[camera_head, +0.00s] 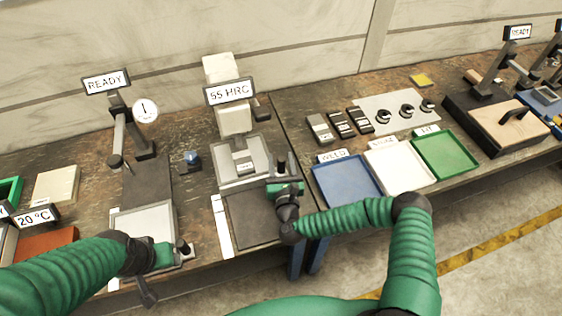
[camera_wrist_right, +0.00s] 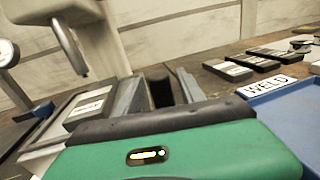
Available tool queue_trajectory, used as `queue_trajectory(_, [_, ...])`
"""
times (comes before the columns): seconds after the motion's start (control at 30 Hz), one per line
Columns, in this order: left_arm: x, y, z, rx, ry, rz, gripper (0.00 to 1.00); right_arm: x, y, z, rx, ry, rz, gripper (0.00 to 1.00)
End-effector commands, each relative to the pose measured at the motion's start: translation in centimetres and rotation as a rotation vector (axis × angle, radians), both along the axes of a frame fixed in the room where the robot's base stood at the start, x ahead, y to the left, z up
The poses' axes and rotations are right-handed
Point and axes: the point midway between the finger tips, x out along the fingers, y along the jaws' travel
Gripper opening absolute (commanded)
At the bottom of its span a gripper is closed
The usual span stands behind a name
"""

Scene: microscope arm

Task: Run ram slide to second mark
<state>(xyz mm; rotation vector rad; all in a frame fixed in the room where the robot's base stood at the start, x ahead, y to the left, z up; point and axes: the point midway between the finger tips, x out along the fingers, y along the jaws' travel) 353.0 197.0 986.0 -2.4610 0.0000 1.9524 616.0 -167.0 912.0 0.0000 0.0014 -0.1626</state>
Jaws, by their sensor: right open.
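The hardness tester with the "55 HRC" sign (camera_head: 229,91) stands mid-left. A grey sliding plate (camera_head: 232,172) under its head carries a small labelled block (camera_head: 243,163); the block also shows in the right wrist view (camera_wrist_right: 90,105). A black upright handle (camera_head: 281,162) stands at the plate's right side. My right gripper (camera_head: 283,180) is open at this handle; in the right wrist view the dark handle (camera_wrist_right: 160,90) shows between two grey parts, contact unclear. My left gripper (camera_head: 172,252) is by the black knob (camera_head: 182,247) of the left station's plate (camera_head: 145,228); its jaws are unclear.
A dark bed (camera_head: 252,220) with a white strip (camera_head: 221,226) beside it lies in front of the plate. Blue (camera_head: 345,185), white (camera_head: 399,168) and green (camera_head: 445,157) trays stand right of my right gripper. A blue-capped item (camera_head: 191,160) stands left of the tester.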

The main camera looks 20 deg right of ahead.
Motion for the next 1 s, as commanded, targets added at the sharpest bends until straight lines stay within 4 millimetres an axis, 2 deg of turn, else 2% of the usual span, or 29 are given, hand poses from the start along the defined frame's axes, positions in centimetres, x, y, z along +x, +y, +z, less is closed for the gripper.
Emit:
queue_trajectory(0.17, [0.0,0.0,-0.3,0.0,0.0,0.0,0.47,-1.4,0.3,-0.2,0.001,0.002,0.002,0.46])
queue_trajectory(0.27, [0.0,0.0,-0.7,0.0,0.0,0.0,0.47,-3.7,0.6,-0.3,0.003,0.002,0.002,0.46])
queue_trajectory(0.5, [0.0,0.0,-1.8,0.0,0.0,0.0,0.47,-10.7,1.9,-0.4,0.005,0.004,0.003,0.46])
queue_trajectory(0.7, [0.0,0.0,-2.3,0.0,0.0,0.0,0.47,-15.1,2.6,-0.4,0.003,0.005,0.002,0.46])
queue_trajectory(0.83, [0.0,0.0,-2.4,0.0,0.0,0.0,0.47,-16.2,2.7,-0.2,0.001,0.003,0.001,0.46])
queue_trajectory(1.0, [0.0,0.0,-2.4,0.0,0.0,0.0,0.47,-16.4,2.7,-0.2,0.0,0.003,0.0,0.46])
